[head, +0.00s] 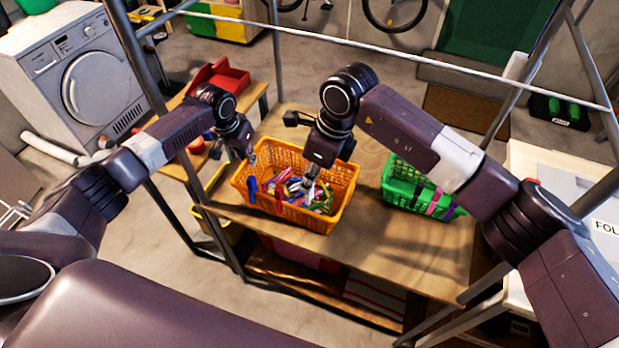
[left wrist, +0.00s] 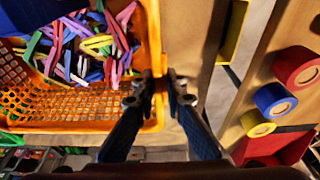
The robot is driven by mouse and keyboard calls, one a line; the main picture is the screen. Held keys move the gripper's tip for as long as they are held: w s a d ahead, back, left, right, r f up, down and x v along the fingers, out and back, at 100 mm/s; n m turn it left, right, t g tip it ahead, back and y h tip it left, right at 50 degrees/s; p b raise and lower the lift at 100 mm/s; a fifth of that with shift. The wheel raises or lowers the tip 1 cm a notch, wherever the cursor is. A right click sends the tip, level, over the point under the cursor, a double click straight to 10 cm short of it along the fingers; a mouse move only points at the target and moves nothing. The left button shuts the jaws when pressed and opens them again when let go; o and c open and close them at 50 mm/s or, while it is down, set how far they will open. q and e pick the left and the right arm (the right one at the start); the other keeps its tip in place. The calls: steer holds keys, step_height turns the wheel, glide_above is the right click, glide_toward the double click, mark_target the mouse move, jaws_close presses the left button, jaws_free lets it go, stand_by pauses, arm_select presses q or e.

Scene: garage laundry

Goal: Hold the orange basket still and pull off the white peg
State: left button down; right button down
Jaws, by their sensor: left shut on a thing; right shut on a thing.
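The orange basket (head: 340,205) stands on the wooden table and holds many coloured pegs. My left gripper (head: 251,158) is shut on the basket's left rim; the left wrist view shows its fingers (left wrist: 160,88) on either side of the orange wall (left wrist: 152,35). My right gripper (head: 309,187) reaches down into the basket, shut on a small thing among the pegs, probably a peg. Its colour is hard to tell, and I cannot pick out the white peg for sure. A blue peg (head: 252,190) sits on the basket's front left rim.
A green basket (head: 397,187) with purple and pink pegs on its rim stands to the right on the same table (head: 370,240). Metal posts and a crossbar frame the table. A red tray (head: 218,80) and coloured rolls (left wrist: 273,98) are on the left shelf.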

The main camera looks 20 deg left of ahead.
arm_select(q)
steer(key=c, duration=1.9)
jaws_free()
steer(key=shift+r, duration=0.1)
steer(key=v, duration=1.1)
steer(key=shift+s+r, duration=0.15)
steer(key=shift+r, duration=0.2)
